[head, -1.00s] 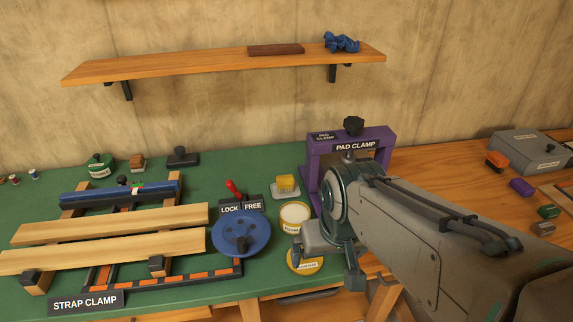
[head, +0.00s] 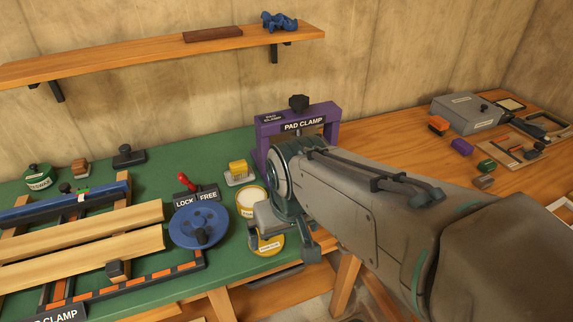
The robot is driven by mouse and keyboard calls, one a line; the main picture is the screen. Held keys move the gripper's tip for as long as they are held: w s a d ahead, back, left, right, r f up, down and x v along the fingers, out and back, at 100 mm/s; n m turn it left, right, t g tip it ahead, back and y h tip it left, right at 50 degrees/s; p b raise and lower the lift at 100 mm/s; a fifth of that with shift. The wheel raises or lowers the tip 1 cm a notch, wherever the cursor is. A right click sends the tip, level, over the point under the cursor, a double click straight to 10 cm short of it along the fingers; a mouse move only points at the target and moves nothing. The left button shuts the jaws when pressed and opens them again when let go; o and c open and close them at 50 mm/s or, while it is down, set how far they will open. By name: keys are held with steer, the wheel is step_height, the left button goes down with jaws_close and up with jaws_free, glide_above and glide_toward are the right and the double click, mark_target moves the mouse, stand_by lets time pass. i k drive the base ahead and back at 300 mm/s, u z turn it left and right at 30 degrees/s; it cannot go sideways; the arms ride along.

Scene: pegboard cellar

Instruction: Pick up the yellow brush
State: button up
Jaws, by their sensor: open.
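My gripper (head: 282,243) is open over the front edge of the mat, in front of the pad clamp and to the right of and nearer than the yellow block. It appears empty and apart from the block. My gripper partly covers a round tin (head: 247,203) and a yellow-lidded tin (head: 268,246).
The purple pad clamp (head: 263,130) stands behind my gripper. A blue wheel (head: 198,226) with a red lever (head: 187,181) is left of the tins, beside the strap clamp's boards (head: 80,232). A grey box (head: 467,113) and small blocks lie on the bare wooden bench at right.

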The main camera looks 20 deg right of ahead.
mark_target(238, 170)
steer(key=u, duration=0.3)
steer(key=k, duration=0.5)
steer(key=u, duration=0.9)
steer(key=i, duration=0.65)
steer(key=z, duration=0.75)
steer(key=i, duration=0.4)
steer(key=z, duration=0.45)
